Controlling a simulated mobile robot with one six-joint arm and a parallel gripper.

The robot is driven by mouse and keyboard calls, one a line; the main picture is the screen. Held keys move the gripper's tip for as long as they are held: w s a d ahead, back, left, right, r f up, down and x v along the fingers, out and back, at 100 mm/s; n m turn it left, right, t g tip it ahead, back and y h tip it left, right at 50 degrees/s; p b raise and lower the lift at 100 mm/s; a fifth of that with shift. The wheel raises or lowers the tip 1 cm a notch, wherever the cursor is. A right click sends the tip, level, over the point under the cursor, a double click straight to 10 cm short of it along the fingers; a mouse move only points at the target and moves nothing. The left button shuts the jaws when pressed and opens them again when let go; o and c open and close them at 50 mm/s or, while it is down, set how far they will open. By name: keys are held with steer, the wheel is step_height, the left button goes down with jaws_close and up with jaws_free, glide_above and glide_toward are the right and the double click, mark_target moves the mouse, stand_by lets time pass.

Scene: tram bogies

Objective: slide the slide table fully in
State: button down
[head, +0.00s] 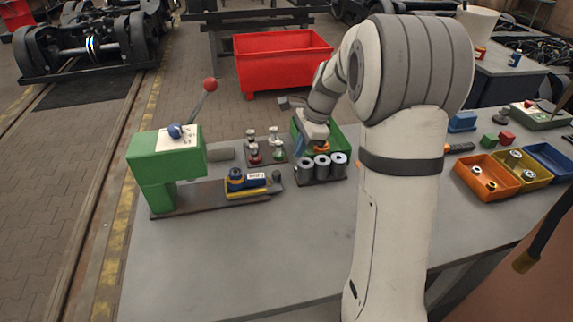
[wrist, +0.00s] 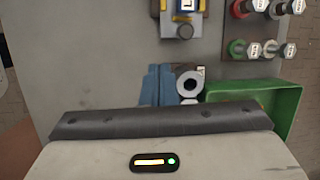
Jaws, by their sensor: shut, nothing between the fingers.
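The slide table (head: 246,192) is a yellow plate low on the dark base rail of the green press (head: 165,160). It carries a blue block with a white label, and a dark knob (head: 276,177) stands at its right end. The slide table sits out to the right of the press body. Part of it shows at the top edge of the wrist view (wrist: 178,17). My gripper (head: 297,152) is to the right of the slide table and apart from it, by the green bin. Its blue fingers (wrist: 158,72) are shut and empty in the wrist view.
Grey cylinders in a dark rack (head: 322,168) stand close by my gripper, in front of the green bin (head: 341,138). A small tray of bolts (head: 264,150) stands behind the slide table. A lever with a red knob (head: 210,85) rises from the press. The front bench is clear.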

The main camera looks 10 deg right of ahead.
mark_target(245, 179)
steer(key=w+f+m, duration=0.1)
steer(key=f, duration=0.3)
steer(key=w+a+f+m+p, duration=0.1)
steer(key=w+f, duration=0.1)
steer(key=f, duration=0.3)
steer(key=w+f+m, duration=0.1)
steer(key=w+f, duration=0.1)
steer(key=f, duration=0.2)
steer(key=shift+w+a+f+m+y+p, duration=0.2)
steer(key=shift+a+f+m+y+p, duration=0.1)
steer(key=shift+f+y, duration=0.1)
steer(key=a, duration=1.3)
steer(key=shift+a, duration=0.2)
steer(key=shift+r+p, duration=0.2)
steer(key=shift+p, duration=0.15)
